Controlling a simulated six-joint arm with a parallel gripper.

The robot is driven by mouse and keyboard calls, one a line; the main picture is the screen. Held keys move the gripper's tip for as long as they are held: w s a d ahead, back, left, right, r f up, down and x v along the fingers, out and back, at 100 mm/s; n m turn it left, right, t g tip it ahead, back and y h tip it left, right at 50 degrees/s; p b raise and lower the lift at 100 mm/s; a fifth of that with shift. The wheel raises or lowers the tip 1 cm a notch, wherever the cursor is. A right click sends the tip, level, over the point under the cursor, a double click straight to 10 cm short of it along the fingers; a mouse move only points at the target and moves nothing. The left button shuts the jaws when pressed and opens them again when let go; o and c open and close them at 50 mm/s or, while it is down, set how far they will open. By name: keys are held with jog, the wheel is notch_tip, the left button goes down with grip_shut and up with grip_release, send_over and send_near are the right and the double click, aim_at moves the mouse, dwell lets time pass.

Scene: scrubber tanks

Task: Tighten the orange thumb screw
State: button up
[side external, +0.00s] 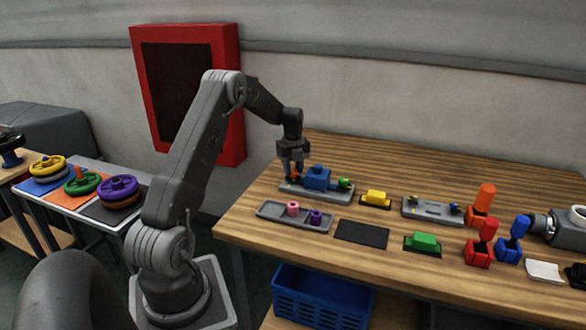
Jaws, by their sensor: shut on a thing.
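The orange thumb screw (294,174) stands at the left end of a grey base plate (318,197) on the wooden table. My gripper (293,168) points down over it, shut on the screw, and its fingers hide much of it. A blue block (317,178) sits on the same plate just right of the screw. A green thumb screw (344,184) is at the plate's right end. How far the orange screw is turned in cannot be told.
In front lies a grey tray (268,210) with pink and purple pieces. A black mat (362,234), a yellow block (376,197), a green block (425,241) and a second grey plate (420,208) lie to the right. Coloured levers (481,245) stand further right. The table behind the plates is clear.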

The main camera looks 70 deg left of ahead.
aim_at(293, 171)
jog(key=m, duration=0.5)
jog(key=shift+w+r, duration=0.1)
jog(key=shift+r, duration=0.2)
jog(key=shift+m, duration=0.3)
jog(key=o, duration=0.9)
jog(key=shift+f, duration=0.2)
jog(key=shift+o, duration=0.2)
jog(key=shift+r, duration=0.1)
notch_tip(293, 171, up, 14)
